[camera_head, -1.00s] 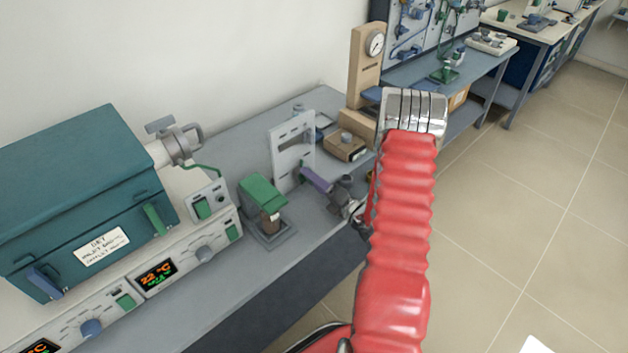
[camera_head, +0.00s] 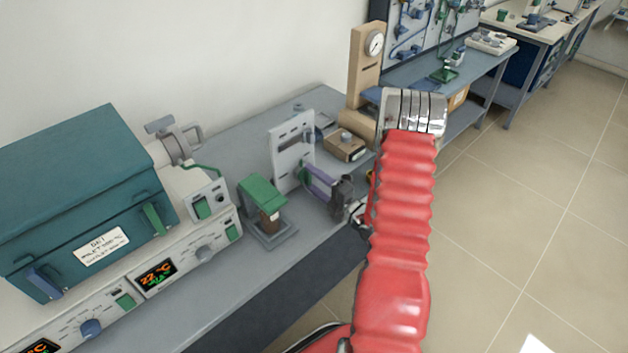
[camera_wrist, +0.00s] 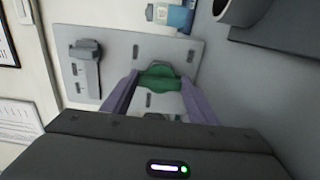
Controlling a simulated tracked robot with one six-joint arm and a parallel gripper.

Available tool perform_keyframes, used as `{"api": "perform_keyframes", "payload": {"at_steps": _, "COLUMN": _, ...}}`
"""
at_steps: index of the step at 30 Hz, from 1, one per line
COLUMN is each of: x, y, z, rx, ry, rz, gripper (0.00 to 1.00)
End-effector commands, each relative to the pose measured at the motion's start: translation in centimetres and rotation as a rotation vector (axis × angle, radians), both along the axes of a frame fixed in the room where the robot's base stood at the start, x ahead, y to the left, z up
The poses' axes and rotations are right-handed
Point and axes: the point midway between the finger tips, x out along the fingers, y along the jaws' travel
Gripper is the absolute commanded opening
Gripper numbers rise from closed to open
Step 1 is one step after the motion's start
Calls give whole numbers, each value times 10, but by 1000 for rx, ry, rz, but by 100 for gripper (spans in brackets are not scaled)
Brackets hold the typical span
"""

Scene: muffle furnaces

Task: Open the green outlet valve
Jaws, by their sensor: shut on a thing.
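The green outlet valve (camera_wrist: 158,78) shows in the wrist view as a green handle on a pale grey slotted panel (camera_wrist: 118,50). My gripper (camera_wrist: 159,84) has its two purple fingers on either side of the handle and is shut on it. In the head view, my gripper (camera_head: 312,178) reaches the front of the upright panel (camera_head: 291,140). A small bit of green shows at the fingertips there. Most of the valve is hidden by the fingers in that view.
A green-topped stand (camera_head: 264,205) is on the bench just left of my gripper. The teal furnace (camera_head: 80,190) stands farther left. A wooden box (camera_head: 345,147) and a gauge post (camera_head: 365,65) are behind. A blue fitting (camera_wrist: 178,15) is near the panel's edge.

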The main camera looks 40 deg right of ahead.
Motion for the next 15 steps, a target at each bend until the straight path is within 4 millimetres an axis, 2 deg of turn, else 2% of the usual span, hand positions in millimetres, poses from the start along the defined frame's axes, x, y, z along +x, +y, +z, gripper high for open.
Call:
{"api": "perform_keyframes", "payload": {"at_steps": 4, "x": -1, "y": -4, "z": -3, "rx": 1, "ry": 7, "rz": -12, "gripper": 31}}
{"api": "perform_keyframes", "payload": {"at_steps": 5, "x": -1, "y": -4, "z": -3, "rx": 1, "ry": 7, "rz": -11, "gripper": 55}}
{"api": "perform_keyframes", "payload": {"at_steps": 12, "x": -1, "y": -2, "z": -2, "rx": 0, "ry": 4, "rz": -6, "gripper": 71}}
{"api": "perform_keyframes", "payload": {"at_steps": 15, "x": 0, "y": -1, "z": -1, "rx": 1, "ry": 3, "rz": -4, "gripper": 72}}
